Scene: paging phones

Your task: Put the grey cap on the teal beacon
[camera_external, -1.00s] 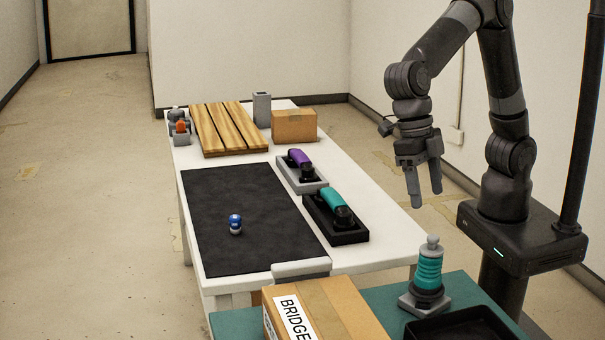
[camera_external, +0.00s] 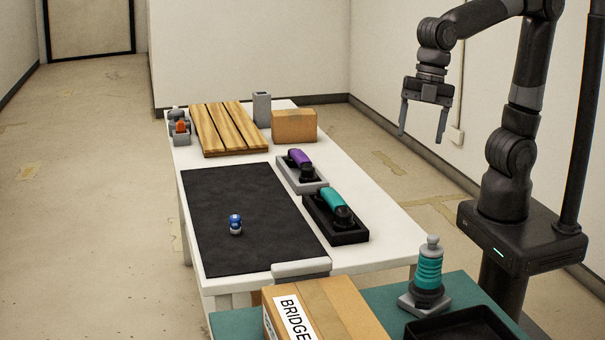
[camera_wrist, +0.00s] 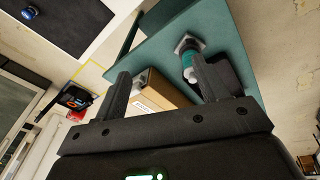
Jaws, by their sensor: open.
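The teal beacon (camera_external: 429,272) stands upright on the teal side table at the front right, with a ribbed teal body and a dark and grey base. A grey knobbed piece (camera_external: 432,246), which looks like the grey cap, sits on its top. My gripper (camera_external: 422,128) is open and empty, high above the table and beyond the beacon. In the wrist view the beacon (camera_wrist: 188,58) shows beside the right finger, partly hidden by it, its pale top toward my gripper.
A cardboard box (camera_external: 345,305) and a black tray (camera_external: 465,325) flank the beacon. The white table holds a teal phone (camera_external: 330,203) and a purple phone (camera_external: 299,158) in cradles, a blue-white object (camera_external: 235,224) on a black mat (camera_external: 210,190), and a wooden slatted board (camera_external: 215,128).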

